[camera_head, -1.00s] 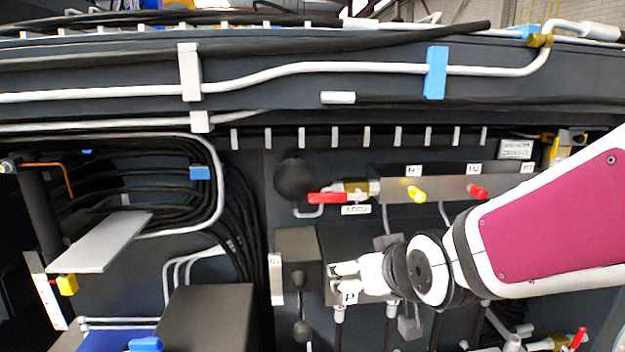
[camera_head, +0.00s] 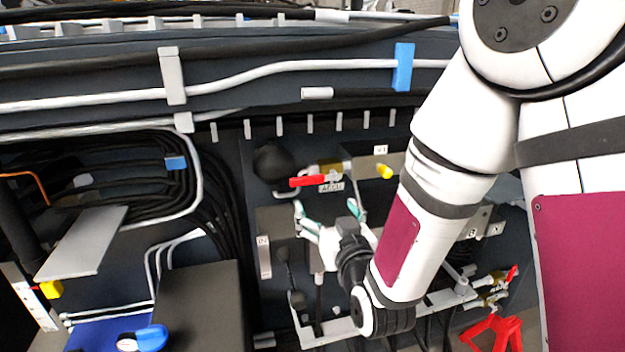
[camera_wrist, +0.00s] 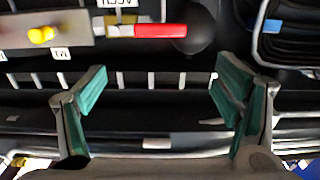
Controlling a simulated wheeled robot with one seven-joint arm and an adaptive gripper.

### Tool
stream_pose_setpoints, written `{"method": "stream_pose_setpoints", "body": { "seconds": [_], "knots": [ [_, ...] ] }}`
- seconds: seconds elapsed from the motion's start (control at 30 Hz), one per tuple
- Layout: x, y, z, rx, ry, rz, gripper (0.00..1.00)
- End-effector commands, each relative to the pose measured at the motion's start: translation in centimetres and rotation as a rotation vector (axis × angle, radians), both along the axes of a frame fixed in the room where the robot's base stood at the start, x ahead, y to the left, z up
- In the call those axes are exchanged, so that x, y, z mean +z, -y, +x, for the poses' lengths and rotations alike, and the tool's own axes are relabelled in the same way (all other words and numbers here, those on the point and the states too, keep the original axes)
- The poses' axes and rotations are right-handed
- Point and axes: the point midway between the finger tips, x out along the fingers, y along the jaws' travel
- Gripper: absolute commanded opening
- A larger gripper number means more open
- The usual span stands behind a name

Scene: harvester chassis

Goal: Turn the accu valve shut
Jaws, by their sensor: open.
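The accu valve has a red lever (camera_head: 309,181) lying level and reaching left from its brass body (camera_head: 328,168). Its label (camera_head: 331,188) sits just below. The lever also shows in the wrist view (camera_wrist: 160,30), upside down at top centre, with the label partly cut off. My gripper (camera_head: 329,210) is open and empty, just below the lever in the head view, with its green-padded fingers pointing up. In the wrist view the fingers (camera_wrist: 160,80) are spread wide, and the lever lies beyond their tips, roughly between them. I see no contact.
A dark round ball (camera_head: 273,163) sits left of the valve. A yellow knob (camera_head: 384,171) is on the grey block at right. Black hoses (camera_head: 130,175) fill the left bay. A grey plate (camera_head: 83,243) and a dark box (camera_head: 197,305) stand at lower left.

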Motion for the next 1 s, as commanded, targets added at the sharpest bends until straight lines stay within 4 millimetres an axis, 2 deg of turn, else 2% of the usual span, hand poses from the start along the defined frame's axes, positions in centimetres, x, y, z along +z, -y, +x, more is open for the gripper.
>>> {"method": "stream_pose_setpoints", "body": {
  "seconds": [0.03, 0.4, 1.0],
  "knots": [
    [-0.2, -0.2, 0.9, 0.001, 0.003, 0.001, 0.83],
    [-0.3, -1.2, 4.8, 0.0, 0.004, 0.0, 0.83],
    [-0.3, -2.3, 8.7, 0.0, 0.003, -0.001, 0.83]
  ]
}}
